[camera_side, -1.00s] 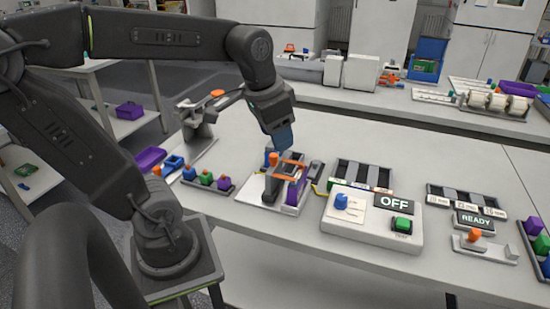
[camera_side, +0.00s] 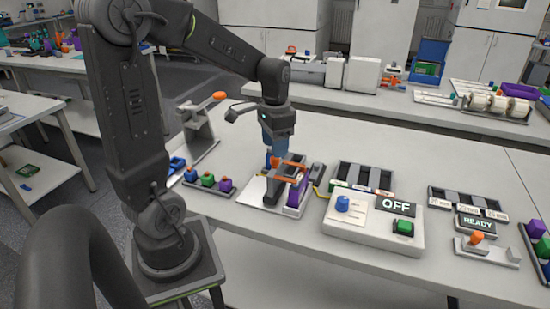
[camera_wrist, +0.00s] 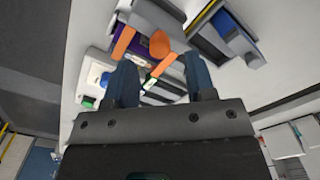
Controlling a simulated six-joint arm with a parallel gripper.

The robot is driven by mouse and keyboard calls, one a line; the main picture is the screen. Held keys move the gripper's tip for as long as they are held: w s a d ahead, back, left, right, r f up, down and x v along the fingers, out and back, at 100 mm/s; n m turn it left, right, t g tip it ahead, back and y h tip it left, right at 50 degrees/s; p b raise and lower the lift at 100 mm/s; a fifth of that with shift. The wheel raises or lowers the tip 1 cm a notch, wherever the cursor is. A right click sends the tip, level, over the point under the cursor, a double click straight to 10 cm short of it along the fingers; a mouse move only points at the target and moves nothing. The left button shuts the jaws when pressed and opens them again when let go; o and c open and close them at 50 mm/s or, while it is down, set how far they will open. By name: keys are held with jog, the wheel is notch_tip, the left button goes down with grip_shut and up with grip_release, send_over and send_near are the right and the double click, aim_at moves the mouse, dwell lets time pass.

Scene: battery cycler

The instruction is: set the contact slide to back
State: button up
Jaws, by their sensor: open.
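The contact slide appears to be the orange part (camera_side: 290,163) on the grey and white fixture near the table's middle. In the wrist view it shows as an orange knob (camera_wrist: 160,45) with orange bars beside it. A purple block (camera_side: 297,193) sits in the fixture, under the orange part. My gripper (camera_side: 273,158) points down over the fixture. In the wrist view its blue fingers (camera_wrist: 160,75) are apart, with the orange knob beyond and between their tips. I cannot tell whether the fingers touch it.
A white cycler box (camera_side: 365,222) with a blue knob, a green button and an OFF sign stands to the right. A dark rack (camera_side: 363,177) is behind it. A holder with coloured blocks (camera_side: 207,182) is left of the fixture. A READY sign (camera_side: 475,223) stands farther right.

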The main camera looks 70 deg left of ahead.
aim_at(284, 178)
jog(key=shift+f, duration=2.25)
grip_shut()
